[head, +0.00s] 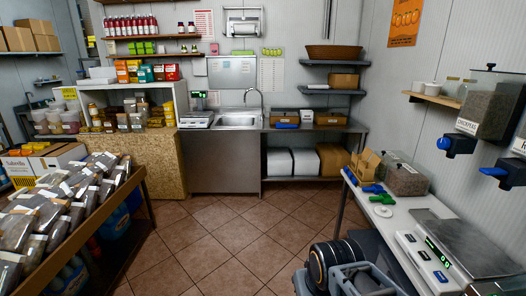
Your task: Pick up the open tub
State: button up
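I cannot tell for certain which container is the open tub. Several clear tubs (70,122) with pale or reddish tops stand at the left end of the back-left counter; whether any is open is too small to tell. A clear box of brown contents (407,181) sits on the right-hand table. Parts of my own arm, dark and grey with a gold ring, show at the bottom right of the middle. No gripper fingers can be made out.
A sloped rack of bagged goods (62,205) fills the left. The right-hand table (385,215) carries a scale (432,258), a green scoop-like item (382,198) and blue items. A steel sink (238,120) stands at the back. The tiled floor (225,230) between is clear.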

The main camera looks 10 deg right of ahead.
aim_at(416, 87)
jog(key=u, duration=0.1)
jog(key=i, duration=2.3)
jog(key=z, duration=0.45)
jog(key=i, duration=2.15)
jog(key=z, duration=0.85)
